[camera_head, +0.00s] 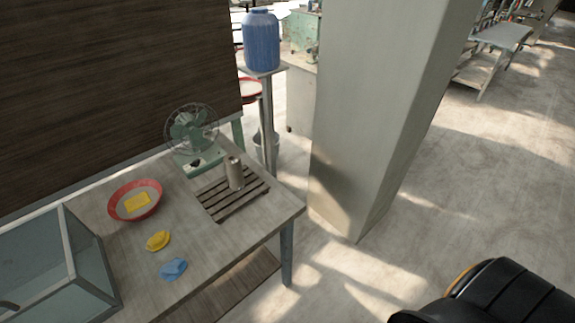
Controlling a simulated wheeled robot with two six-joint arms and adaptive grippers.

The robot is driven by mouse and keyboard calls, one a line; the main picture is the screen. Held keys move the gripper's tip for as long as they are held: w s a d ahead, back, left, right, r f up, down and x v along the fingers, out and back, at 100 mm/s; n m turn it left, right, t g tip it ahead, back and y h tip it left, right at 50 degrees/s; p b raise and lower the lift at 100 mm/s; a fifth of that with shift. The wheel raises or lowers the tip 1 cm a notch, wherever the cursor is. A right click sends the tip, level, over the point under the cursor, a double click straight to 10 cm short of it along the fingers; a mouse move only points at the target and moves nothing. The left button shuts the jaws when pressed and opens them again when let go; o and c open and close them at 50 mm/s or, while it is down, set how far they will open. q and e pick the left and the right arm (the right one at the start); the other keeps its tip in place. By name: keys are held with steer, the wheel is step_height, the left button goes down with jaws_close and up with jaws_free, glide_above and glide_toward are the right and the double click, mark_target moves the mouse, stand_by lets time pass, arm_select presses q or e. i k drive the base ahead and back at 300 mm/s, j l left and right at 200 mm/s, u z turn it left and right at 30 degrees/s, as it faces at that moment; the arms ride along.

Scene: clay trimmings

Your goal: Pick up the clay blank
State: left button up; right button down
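A grey-brown upright cylinder (235,173), which looks like the clay blank, stands on a dark slatted wooden rack (222,210) on the table. Its top looks uneven. It stands just in front of and to the right of the green fan. Neither of my grippers shows in the head view, so I cannot tell where they are relative to it.
The table (205,255) also holds a green fan (193,130), a red basin (118,212) with a yellow block, a yellow lump (158,241), a blue lump (174,269) and a glass tank (40,265). A pillar (370,120) stands right of the table; open floor (470,190) lies beyond.

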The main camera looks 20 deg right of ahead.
mark_target(232, 163)
steer(key=z, duration=0.3)
steer(key=k+j+u, duration=0.2)
steer(key=j, duration=0.35)
steer(key=j+u, duration=0.2)
steer(key=j, duration=0.3)
steer(key=k+j+u, duration=0.25)
steer(key=j, duration=0.35)
steer(key=i+l, duration=0.05)
steer(key=i, duration=0.05)
